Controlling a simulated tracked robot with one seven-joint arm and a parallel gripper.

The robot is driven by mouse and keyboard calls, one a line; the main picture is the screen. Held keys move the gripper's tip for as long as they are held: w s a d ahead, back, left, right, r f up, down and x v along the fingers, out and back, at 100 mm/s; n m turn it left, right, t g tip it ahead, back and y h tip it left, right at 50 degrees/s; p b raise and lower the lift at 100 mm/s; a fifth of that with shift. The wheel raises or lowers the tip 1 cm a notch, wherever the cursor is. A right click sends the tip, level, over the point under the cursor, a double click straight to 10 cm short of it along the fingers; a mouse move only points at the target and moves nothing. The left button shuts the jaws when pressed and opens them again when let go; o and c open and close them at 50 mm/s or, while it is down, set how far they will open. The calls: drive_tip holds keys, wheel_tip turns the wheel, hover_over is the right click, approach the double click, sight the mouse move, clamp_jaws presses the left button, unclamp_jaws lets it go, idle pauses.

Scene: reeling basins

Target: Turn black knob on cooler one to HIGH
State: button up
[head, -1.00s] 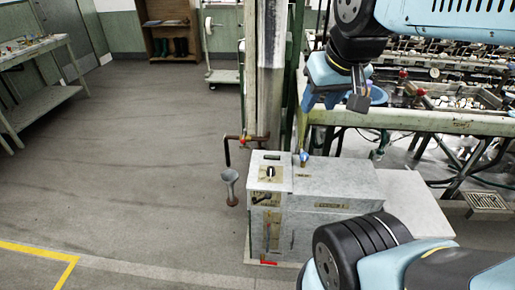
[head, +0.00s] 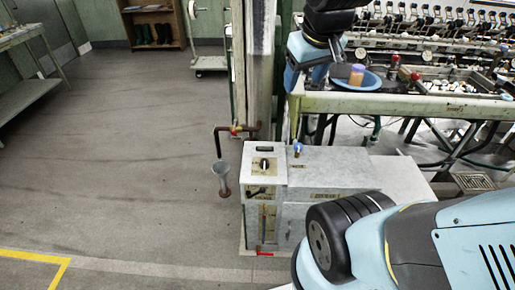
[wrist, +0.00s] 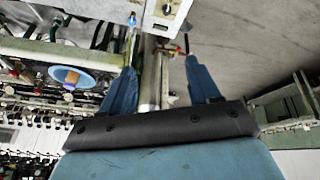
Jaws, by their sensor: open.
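The cooler (head: 330,170) is a grey metal box on the floor beside the green post. Its black knob (head: 264,164) sits on a pale plate on the sloped top of its left section; I cannot read the setting. A dark lever (head: 256,191) is on the front below. My gripper (head: 304,80) is above and behind the cooler, apart from the knob, with blue fingers partly hidden by my wrist. In the wrist view my gripper (wrist: 160,66) is open and empty between its spread fingers. The cooler (wrist: 163,20) shows there at the top edge, partly cut off.
A blue basin (head: 372,82) sits on the reeling bench (head: 420,105).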

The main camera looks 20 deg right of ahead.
drive_tip(key=w+f+n+g, duration=0.1)
drive_tip(key=w+f+n, duration=0.35)
drive_tip(key=w, duration=0.35)
drive_tip(key=n+g, duration=0.4)
drive_tip(key=n, duration=0.6)
hover_over(264, 160)
wheel_tip(264, 160, down, 30)
drive_tip(key=shift+y, duration=0.3)
wheel_tip(264, 160, down, 13)
drive_tip(key=shift+d+r, duration=0.1)
drive_tip(key=shift+r, duration=0.1)
drive_tip(key=shift+c, duration=0.4)
drive_tip(key=c, duration=0.9)
drive_tip(key=shift+c, duration=0.3)
